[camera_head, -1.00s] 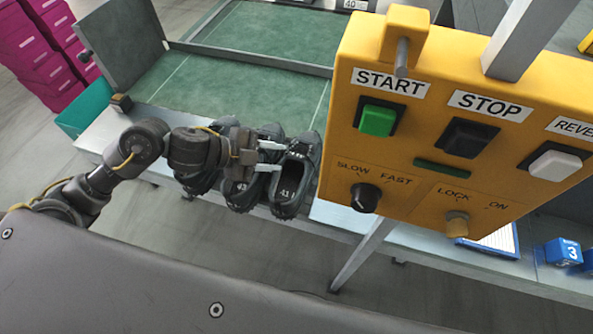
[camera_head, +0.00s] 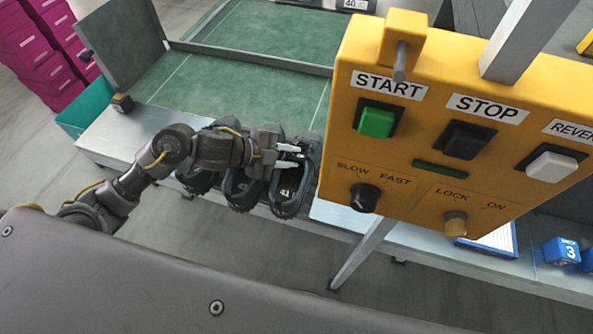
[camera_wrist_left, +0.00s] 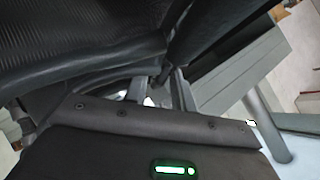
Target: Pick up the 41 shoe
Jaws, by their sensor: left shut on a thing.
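The 41 shoe (camera_head: 287,201) is dark, with a white 41 inside its heel. It is the rightmost of a row of dark shoes at the front edge of the line, in the head view. My left gripper (camera_head: 290,156) is shut on the 41 shoe, its light fingers across the shoe's upper opening. In the left wrist view, dark shoe material (camera_wrist_left: 70,45) fills the upper left, close to the fingers (camera_wrist_left: 158,88); the exact contact is hidden there. My right gripper is not in view.
Two more dark shoes (camera_head: 241,190) stand close on the left of the 41 shoe. The yellow control box (camera_head: 400,150) stands close on the right. A green work surface (camera_head: 235,85) lies behind. Magenta boxes (camera_head: 40,55) are stacked at the far left.

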